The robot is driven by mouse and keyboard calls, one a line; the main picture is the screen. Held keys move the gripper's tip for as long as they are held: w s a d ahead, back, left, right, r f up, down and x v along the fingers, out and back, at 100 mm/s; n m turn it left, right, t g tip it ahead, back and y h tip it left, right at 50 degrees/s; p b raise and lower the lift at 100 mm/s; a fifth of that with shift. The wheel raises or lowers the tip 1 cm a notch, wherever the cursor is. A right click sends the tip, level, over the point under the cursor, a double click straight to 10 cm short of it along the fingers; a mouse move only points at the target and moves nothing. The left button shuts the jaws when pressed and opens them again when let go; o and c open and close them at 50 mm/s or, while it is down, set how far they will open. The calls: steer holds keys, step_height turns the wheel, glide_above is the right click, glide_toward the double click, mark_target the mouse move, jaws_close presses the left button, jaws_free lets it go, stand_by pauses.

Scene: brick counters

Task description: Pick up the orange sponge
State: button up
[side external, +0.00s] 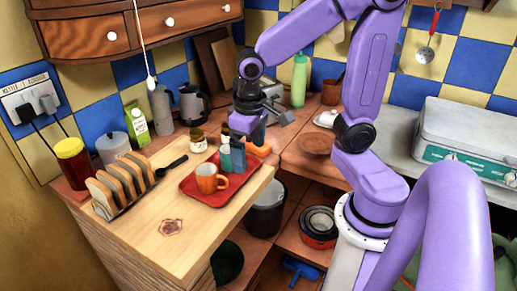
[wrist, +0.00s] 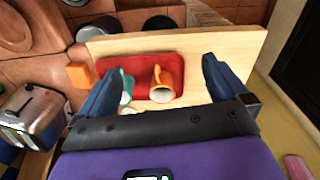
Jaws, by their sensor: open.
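The orange sponge (wrist: 79,75) is a small block on the brick counter, just off the left end of the red tray in the wrist view. In the side external view the sponge (side external: 259,149) lies beyond the tray, below my gripper and partly hidden by it. My gripper (side external: 262,138) is open and empty, above the area between tray and sponge. In the wrist view its two dark blue fingers (wrist: 164,66) are spread wide, with the tray between them and the sponge outside the left finger.
The red tray (side external: 193,187) holds an orange mug (side external: 208,180) and a teal item (side external: 225,158) near my gripper. A toast rack (side external: 124,181) stands left on the wooden board (side external: 125,232). A toaster (wrist: 31,115) is at left in the wrist view.

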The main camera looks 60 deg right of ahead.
steer(key=w+d+m+h, duration=0.1)
steer(key=w+d+m, duration=0.8)
steer(key=w+m, duration=0.15)
steer(key=m+g, duration=0.1)
steer(key=m, duration=1)
glide_above(264, 151)
steer(key=w+d, duration=0.1)
steer(key=w, duration=0.3)
steer(key=shift+h, duration=0.3)
step_height(264, 151, down, 14)
steer(key=shift+w+d, duration=0.1)
steer(key=shift+s+d+f, duration=0.1)
steer(key=shift+d+f, duration=0.1)
steer(key=shift+f, duration=0.7)
steer(key=shift+s+d+f, duration=0.1)
steer(key=shift+d+f, duration=0.1)
steer(key=shift+f, duration=0.65)
steer(key=shift+s+d+f, duration=0.1)
steer(key=shift+d+f, duration=0.1)
steer(key=shift+f, duration=0.7)
steer(key=c, duration=0.7)
